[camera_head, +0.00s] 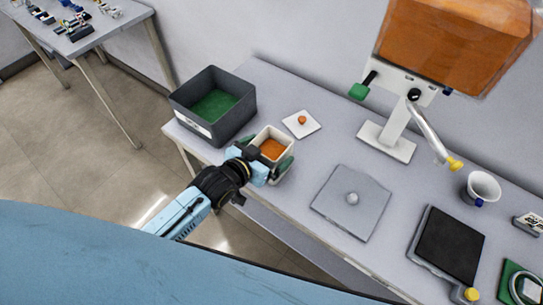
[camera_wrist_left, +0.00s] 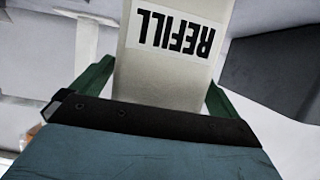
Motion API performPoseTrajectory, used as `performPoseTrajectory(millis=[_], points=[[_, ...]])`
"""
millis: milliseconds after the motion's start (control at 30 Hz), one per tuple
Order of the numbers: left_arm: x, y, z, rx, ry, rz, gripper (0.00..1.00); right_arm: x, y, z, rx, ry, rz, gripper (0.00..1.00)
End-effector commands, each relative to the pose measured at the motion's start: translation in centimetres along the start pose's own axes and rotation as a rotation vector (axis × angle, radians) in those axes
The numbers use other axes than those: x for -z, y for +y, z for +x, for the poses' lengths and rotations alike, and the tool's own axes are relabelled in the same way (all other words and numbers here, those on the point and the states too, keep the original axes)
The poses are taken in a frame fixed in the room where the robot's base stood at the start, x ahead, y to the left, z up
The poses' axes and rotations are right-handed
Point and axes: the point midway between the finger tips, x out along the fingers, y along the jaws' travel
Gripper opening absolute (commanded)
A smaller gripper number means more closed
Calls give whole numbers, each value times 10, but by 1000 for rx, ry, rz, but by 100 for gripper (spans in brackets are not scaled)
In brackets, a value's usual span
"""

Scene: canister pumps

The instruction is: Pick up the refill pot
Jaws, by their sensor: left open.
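The refill pot (camera_head: 273,147) is a cream square pot with orange contents, standing near the table's left front edge. In the left wrist view its pale wall (camera_wrist_left: 165,75) fills the middle, with an upside-down REFILL label. My left gripper (camera_head: 269,160) is at the pot, with one green finger on each side of it. In the left wrist view the fingers (camera_wrist_left: 158,95) flank the pot and the jaws are open. Whether either finger touches the wall is hard to tell. My right gripper does not show.
A dark grey bin (camera_head: 213,105) with a green bottom stands just left of the pot. A white tile (camera_head: 302,124) with an orange knob lies behind it. A grey plate (camera_head: 352,202) lies to the right, and a dispenser (camera_head: 392,140) with an orange tank stands behind.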

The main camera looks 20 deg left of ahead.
Motion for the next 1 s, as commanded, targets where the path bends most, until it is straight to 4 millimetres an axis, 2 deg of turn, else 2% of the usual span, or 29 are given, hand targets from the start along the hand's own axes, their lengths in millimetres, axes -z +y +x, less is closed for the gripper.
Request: performPoseTrajectory(millis=[133,433,867,1000], points=[[0,0,17,0,1,0,100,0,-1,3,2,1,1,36],[0,0,20,0,1,1,99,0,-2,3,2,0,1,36],[0,0,20,1,0,1,43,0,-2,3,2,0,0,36],[2,0,20,0,5,1,43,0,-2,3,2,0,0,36]])
